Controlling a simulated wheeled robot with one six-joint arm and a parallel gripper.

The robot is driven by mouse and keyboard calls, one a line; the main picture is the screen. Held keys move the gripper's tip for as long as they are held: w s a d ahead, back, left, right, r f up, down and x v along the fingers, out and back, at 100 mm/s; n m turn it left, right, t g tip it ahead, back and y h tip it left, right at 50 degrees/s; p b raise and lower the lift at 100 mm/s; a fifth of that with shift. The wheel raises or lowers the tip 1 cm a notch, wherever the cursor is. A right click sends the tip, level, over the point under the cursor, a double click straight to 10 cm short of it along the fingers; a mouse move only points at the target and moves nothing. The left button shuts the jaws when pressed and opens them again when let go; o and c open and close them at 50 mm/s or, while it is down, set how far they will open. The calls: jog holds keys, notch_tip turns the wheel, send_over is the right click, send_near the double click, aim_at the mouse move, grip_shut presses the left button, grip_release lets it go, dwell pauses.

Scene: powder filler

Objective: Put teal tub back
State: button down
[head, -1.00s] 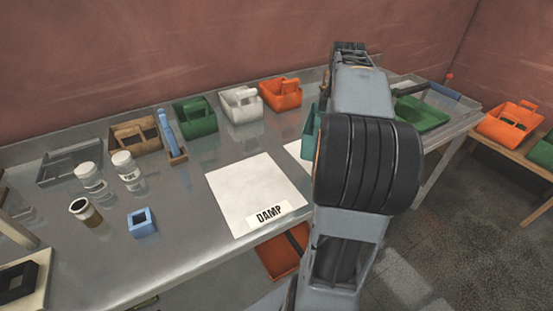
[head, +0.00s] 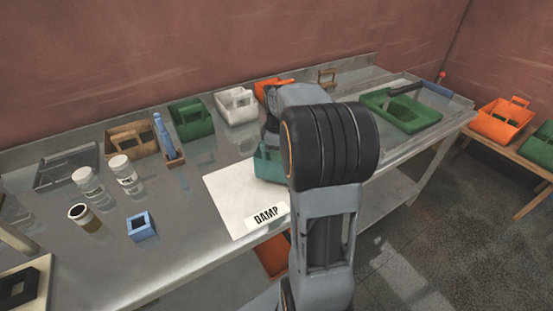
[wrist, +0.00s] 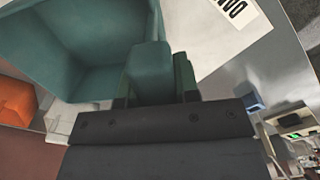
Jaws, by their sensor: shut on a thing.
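The teal tub (head: 268,165) is over the right part of the white sheet labelled DAMP (head: 230,195) in the head view, partly hidden behind my arm. In the wrist view the tub (wrist: 75,65) fills the upper left, its open inside showing. My gripper (wrist: 155,98) is shut on the tub's handle. In the head view the fingertips are mostly hidden by the arm. I cannot tell whether the tub touches the sheet.
A row of tubs stands along the back: brown (head: 132,138), green (head: 191,119), white (head: 236,106) and orange (head: 268,88). White-lidded jars (head: 124,172) and a blue square holder (head: 141,226) are at left. A green tray (head: 405,112) lies at right.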

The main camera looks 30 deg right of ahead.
jog(key=shift+w+a+f, duration=0.1)
jog(key=shift+a+f, duration=0.05)
jog(key=shift+f, duration=1.65)
jog(key=c, duration=0.8)
grip_release()
jog(key=shift+c, duration=0.2)
notch_tip(320, 180, up, 11)
jog(key=shift+r, duration=0.1)
jog(key=shift+a+r, duration=0.2)
jog(key=shift+r, duration=0.1)
jog(key=s+a+f+m+t, duration=0.2)
jog(key=s+a+m, duration=0.2)
jog(key=s+a, duration=0.2)
jog(key=s+a+f+m+t, duration=0.2)
jog(key=s+a, duration=0.5)
jog(key=a, duration=0.4)
jog(key=shift+s+f+m, duration=0.25)
jog(key=shift+f+m, duration=0.2)
jog(key=shift+m, duration=0.75)
